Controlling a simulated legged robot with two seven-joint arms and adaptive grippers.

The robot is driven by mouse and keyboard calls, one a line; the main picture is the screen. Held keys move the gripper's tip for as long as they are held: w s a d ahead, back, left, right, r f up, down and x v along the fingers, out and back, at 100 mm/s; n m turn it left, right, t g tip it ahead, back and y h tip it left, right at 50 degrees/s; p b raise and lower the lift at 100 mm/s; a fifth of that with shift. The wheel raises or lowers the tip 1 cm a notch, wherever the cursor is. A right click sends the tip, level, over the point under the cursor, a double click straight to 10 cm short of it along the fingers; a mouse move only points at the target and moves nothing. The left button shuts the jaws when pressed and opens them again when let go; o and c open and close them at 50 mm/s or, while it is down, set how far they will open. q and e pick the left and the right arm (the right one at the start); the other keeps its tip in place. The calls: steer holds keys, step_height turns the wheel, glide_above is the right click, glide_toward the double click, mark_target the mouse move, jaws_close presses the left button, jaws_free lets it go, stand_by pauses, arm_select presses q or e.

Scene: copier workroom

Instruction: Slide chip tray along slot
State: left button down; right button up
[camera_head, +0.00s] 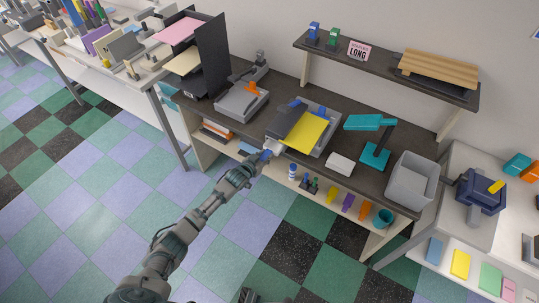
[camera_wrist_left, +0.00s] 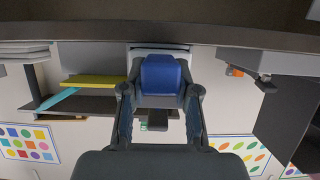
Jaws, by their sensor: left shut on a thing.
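A grey desktop machine (camera_head: 323,141) with a dark flap, blue parts and a yellow sheet (camera_head: 306,131) stands on the dark desk. My left gripper (camera_head: 268,151) is at the desk's front edge, just in front of the machine's left front corner. In the left wrist view, the left gripper (camera_wrist_left: 160,94) is shut on a blue block (camera_wrist_left: 162,74), which seems to be the chip tray's front end. A pale part shows behind the block. The slot and the rest of the tray are hidden.
A grey device with an orange part (camera_head: 242,101) stands left of the machine. A teal lamp (camera_head: 375,155), a white block (camera_head: 340,164) and a grey bin (camera_head: 411,181) stand to the right. Small items sit on the shelf under the desk (camera_head: 335,190). The floor in front is mostly clear.

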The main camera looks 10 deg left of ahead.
mark_target(270, 150)
arm_select(q)
steer(key=shift+w+d+f+b, duration=0.1)
steer(key=shift+w+d+b, duration=0.25)
steer(key=shift+w+b, duration=0.4)
steer(key=shift+w+d+f+b, duration=0.1)
steer(key=shift+w+d+b, duration=0.3)
steer(key=shift+w, duration=0.45)
steer(key=shift+w+r, duration=0.15)
steer(key=shift+w, duration=0.15)
arm_select(e)
steer(key=f, duration=0.1)
steer(key=s+f, duration=0.1)
steer(key=f, duration=0.1)
steer(key=shift+s+f, duration=0.1)
steer(key=shift+f, duration=0.05)
arm_select(q)
steer(key=shift+r, duration=0.1)
steer(key=shift+w, duration=0.1)
steer(key=shift+c, duration=2.3)
jaws_free()
steer(key=shift+a, duration=0.1)
